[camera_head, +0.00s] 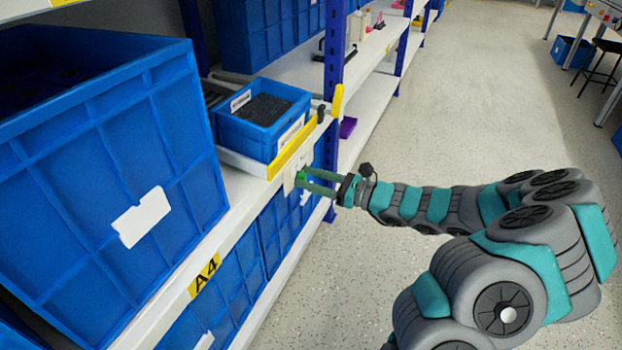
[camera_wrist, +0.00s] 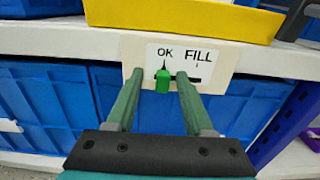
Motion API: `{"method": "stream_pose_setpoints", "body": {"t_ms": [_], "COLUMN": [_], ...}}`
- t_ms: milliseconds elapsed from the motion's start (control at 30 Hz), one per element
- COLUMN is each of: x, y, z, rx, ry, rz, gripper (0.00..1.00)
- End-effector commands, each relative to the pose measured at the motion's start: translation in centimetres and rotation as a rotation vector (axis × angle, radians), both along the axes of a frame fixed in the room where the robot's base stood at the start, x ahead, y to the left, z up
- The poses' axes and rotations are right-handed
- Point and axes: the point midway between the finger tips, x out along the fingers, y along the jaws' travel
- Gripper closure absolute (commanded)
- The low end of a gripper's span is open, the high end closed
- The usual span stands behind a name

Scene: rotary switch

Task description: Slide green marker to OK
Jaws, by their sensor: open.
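The white label plate (camera_wrist: 215,62) on the shelf's front edge reads OK on the left and FILL on the right, with a dark slot below the words. The green marker (camera_wrist: 162,81) is at the slot's left part, just under the OK mark. It also shows small in the head view (camera_head: 301,175). My gripper (camera_wrist: 160,76) is open, with one green finger on each side of the marker. The right finger partly covers the slot. Whether either finger touches the marker I cannot tell. In the head view my gripper (camera_head: 303,179) reaches the plate from the right.
A yellow-fronted tray (camera_wrist: 180,15) sits on the shelf above the plate, holding a small blue bin (camera_head: 262,140). Large blue bins (camera_wrist: 45,100) stand below the shelf edge. A blue post (camera_head: 333,70) rises near the plate. The aisle floor (camera_head: 480,90) is clear.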

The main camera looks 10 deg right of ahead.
Motion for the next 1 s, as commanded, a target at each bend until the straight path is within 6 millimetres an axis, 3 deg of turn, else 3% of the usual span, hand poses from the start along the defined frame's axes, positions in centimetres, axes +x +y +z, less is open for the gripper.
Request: {"method": "stream_pose_setpoints", "body": {"t_ms": [167,600,1000], "x": [-0.4,-3.8,-4.6], "y": [-0.7,-5.4,-6.4], "z": [0.0,0.0,0.0], "rx": [0.0,-0.001,0.001], "ry": [0.0,0.002,-0.001], "rz": [-0.002,-0.004,0.0], "gripper": [0.47,0.47,0.47]}}
